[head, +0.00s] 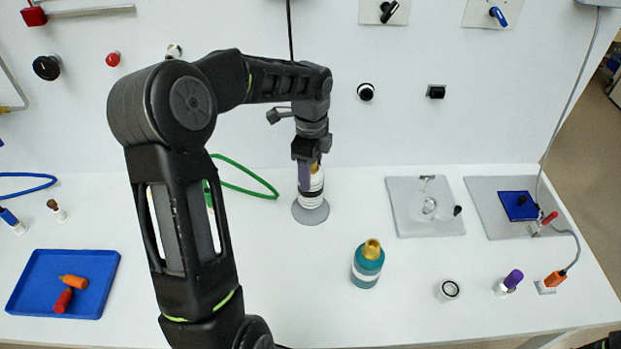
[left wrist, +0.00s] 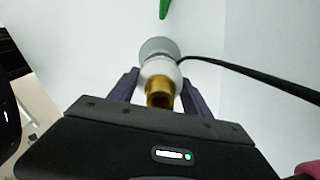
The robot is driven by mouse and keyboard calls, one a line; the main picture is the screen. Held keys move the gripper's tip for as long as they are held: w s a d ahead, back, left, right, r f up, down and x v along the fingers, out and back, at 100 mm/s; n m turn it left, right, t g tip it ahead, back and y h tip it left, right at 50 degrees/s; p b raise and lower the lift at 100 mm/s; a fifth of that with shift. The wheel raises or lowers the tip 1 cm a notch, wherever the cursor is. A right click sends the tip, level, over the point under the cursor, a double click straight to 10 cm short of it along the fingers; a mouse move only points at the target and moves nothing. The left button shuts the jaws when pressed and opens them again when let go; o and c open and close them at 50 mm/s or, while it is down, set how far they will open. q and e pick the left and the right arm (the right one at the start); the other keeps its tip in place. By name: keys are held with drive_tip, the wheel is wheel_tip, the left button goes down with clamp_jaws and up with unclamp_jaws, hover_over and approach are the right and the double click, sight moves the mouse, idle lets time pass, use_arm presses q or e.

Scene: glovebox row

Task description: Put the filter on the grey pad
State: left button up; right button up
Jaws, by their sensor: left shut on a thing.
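The filter (head: 313,190) looks to be the white cylinder with dark bands and a brass top. It is upright between the fingers of my left gripper (head: 309,166), which is shut on it. In the left wrist view the brass top (left wrist: 160,93) and white body show between the fingers (left wrist: 160,88). The round grey pad (head: 310,215) is directly under the filter, and its rim shows around the filter's foot. I cannot tell whether the foot touches the pad.
A teal bottle (head: 367,268) with a gold cap stands right of the pad. Square grey plates (head: 400,218) lie further right. A green loop (head: 250,173) lies behind to the left. A blue tray (head: 30,283) holds orange and red items. A black cable (head: 289,40) hangs behind my arm.

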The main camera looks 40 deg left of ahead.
use_arm(q)
wheel_tip(320, 180, down, 2)
drive_tip(key=shift+f+p, duration=0.15)
drive_tip(key=shift+p, duration=0.15)
drive_tip(key=shift+f, duration=0.35)
drive_tip(key=shift+f, duration=0.2)
drive_tip(key=o, duration=1.7)
drive_tip(key=shift+c, duration=0.2)
